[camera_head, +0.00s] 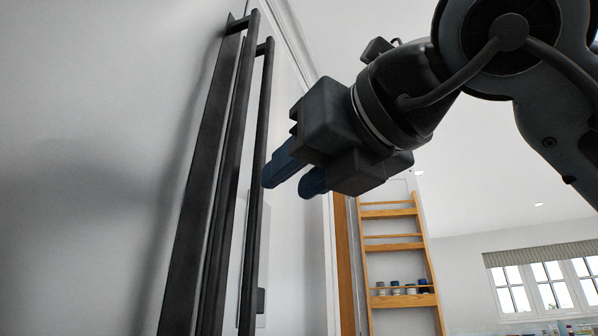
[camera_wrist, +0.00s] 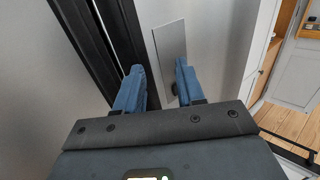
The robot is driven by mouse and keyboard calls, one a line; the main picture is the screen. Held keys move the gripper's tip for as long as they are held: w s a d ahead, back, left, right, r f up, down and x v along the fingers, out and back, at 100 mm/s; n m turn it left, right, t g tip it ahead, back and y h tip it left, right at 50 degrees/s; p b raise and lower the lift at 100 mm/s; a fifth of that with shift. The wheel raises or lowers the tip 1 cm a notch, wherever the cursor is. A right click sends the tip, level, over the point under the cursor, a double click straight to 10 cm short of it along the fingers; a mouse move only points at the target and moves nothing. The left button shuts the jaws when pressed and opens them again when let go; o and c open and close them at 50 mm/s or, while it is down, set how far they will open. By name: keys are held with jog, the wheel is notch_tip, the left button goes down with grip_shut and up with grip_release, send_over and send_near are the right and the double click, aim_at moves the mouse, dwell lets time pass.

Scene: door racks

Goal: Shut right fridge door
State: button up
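The fridge fills the left of the head view, with two long black upright handles close together. The right fridge door (camera_head: 290,235) is the pale surface beyond the right handle (camera_head: 259,165). It also shows as a pale grey surface (camera_wrist: 211,35) ahead of my fingers in the wrist view. How far it stands open is not clear. My gripper (camera_head: 291,184) is open and empty, its blue fingers pointing toward the door, just right of the handle. In the wrist view my gripper (camera_wrist: 158,82) has its fingers apart, and the black handles (camera_wrist: 98,40) lie left of them.
The left fridge door (camera_head: 90,170) is a broad pale surface at left. A wooden rack (camera_head: 390,213) with small jars stands behind, right of the fridge. Windows (camera_head: 545,285) are farther right. Wooden floor (camera_wrist: 295,125) shows at right in the wrist view.

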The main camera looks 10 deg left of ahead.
jog(key=v, duration=0.7)
jog(key=shift+s+d, duration=0.25)
jog(key=shift+d, duration=0.05)
jog(key=shift+f, duration=0.1)
